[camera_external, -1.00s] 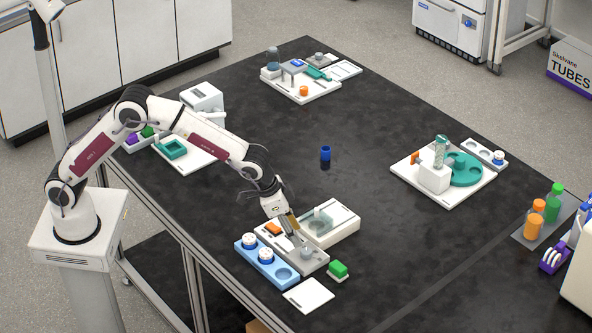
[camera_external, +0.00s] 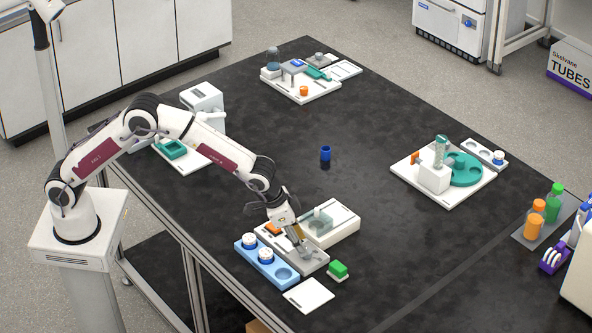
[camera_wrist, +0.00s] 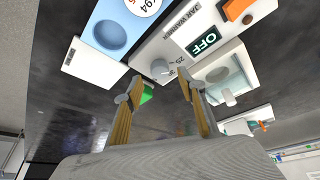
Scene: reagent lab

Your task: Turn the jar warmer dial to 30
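The jar warmer (camera_external: 312,265) is a white unit near the front of the table. In the wrist view, its label panel (camera_wrist: 180,28) has a dark display (camera_wrist: 205,41) reading OFF. An orange switch (camera_wrist: 238,9) is at its upper end. The round grey dial (camera_wrist: 161,68) has small scale marks beside it, one seemingly 25. My gripper (camera_wrist: 158,88) is open, with the dial just beyond and between its fingertips. In the external view, my gripper (camera_external: 302,248) is low over the dial end of the warmer and largely hides the dial. I cannot tell whether the fingers touch it.
A blue rack (camera_external: 266,264) with white-lidded jars stands left of the warmer. A white tray with a clear box (camera_external: 335,222) is behind it. The table centre is mostly clear, with a blue jar (camera_external: 325,154).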

